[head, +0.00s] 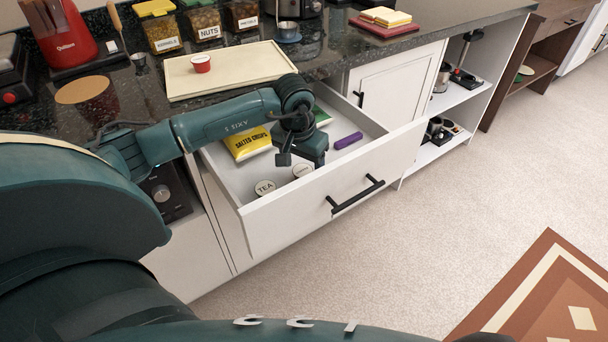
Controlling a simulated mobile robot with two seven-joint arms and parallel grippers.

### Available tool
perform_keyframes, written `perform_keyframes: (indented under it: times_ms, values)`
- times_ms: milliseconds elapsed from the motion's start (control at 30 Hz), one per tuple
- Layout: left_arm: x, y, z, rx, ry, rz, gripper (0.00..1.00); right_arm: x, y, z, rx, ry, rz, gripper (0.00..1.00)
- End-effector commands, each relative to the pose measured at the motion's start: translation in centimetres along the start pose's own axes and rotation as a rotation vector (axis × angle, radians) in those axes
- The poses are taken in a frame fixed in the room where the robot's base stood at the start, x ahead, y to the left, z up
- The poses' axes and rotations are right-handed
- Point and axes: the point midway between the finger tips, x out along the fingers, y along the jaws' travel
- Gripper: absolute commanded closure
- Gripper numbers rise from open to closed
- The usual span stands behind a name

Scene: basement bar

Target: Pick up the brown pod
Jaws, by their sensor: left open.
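An open white drawer (345,200) below the counter holds two small round pods. One pod with a pale lid lettered TEA (265,187) lies near the drawer's front left. A second pale-lidded pod (302,170) lies just right of it, partly covered by my gripper. I cannot tell for sure which one is the brown pod; their sides hardly show. My left gripper (301,160) is open and empty, pointing down into the drawer, over or just behind the second pod. Whether it touches the pod is unclear. My right gripper is not in view.
The drawer also holds a yellow salted crisps packet (248,143), a purple object (348,140) and a green item (321,117). On the counter above, a cream board (225,75) carries a red cup-like pod (201,63). The drawer's front wall stands close to the gripper.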

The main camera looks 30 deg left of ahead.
Motion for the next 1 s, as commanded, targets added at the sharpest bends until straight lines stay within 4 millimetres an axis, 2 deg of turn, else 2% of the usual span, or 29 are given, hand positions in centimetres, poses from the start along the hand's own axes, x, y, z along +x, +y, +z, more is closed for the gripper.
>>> perform_keyframes:
  times_ms: [133,433,1000]
  values:
    - [2.0,0.0,0.0,-0.001,-0.002,0.001,0.34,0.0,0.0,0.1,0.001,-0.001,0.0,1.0]
    - [2.5,0.0,0.0,0.0,0.001,0.0,0.34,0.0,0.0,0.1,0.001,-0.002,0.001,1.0]
    - [2.4,0.0,0.0,0.0,0.001,0.0,0.78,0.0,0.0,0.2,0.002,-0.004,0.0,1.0]
